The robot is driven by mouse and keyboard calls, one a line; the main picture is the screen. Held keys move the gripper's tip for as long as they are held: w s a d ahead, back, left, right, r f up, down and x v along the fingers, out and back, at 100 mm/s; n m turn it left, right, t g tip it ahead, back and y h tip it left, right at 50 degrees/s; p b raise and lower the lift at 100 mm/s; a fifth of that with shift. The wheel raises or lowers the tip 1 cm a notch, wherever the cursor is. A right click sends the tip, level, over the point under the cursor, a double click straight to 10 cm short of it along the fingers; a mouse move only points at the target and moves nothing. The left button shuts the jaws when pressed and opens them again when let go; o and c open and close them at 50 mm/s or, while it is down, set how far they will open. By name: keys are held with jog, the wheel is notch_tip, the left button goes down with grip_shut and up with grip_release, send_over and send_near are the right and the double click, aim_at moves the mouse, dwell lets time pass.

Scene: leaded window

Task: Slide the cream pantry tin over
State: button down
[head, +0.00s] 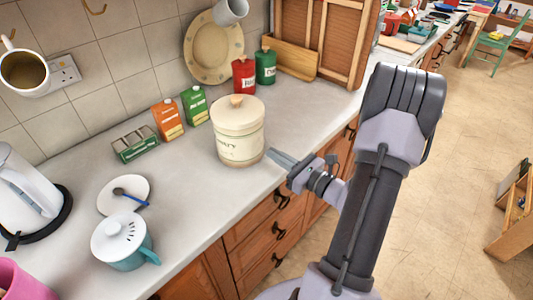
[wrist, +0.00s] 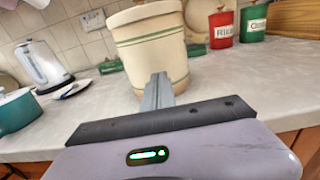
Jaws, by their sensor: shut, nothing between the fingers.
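The cream pantry tin (head: 238,138) stands upright on the grey counter, with a lid with a wooden knob and green bands. In the wrist view the tin (wrist: 148,45) rises just beyond my fingers, its top cut off by the frame. My gripper (head: 274,157) is shut and empty, low at the tin's right side near the counter's front edge. In the wrist view the closed fingers (wrist: 157,88) point at the tin's lower wall. I cannot tell whether the fingertips touch it.
Orange (head: 168,119) and green (head: 195,105) cartons stand behind-left of the tin. Red (head: 243,75) and green (head: 266,66) canisters stand behind it. Counter between tin and pot is bare.

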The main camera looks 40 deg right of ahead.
aim_at(259, 145)
jog(key=shift+w+a+b, duration=0.2)
jog(key=shift+w+b, duration=0.1)
jog(key=shift+w, duration=1.3)
jog(key=shift+w, duration=0.15)
jog(key=w, duration=0.3)
jog(key=w+p, duration=0.1)
jog(key=w, duration=0.3)
jog(key=w+a+p, duration=0.1)
jog(key=w, duration=0.3)
jog(key=shift+a, duration=0.1)
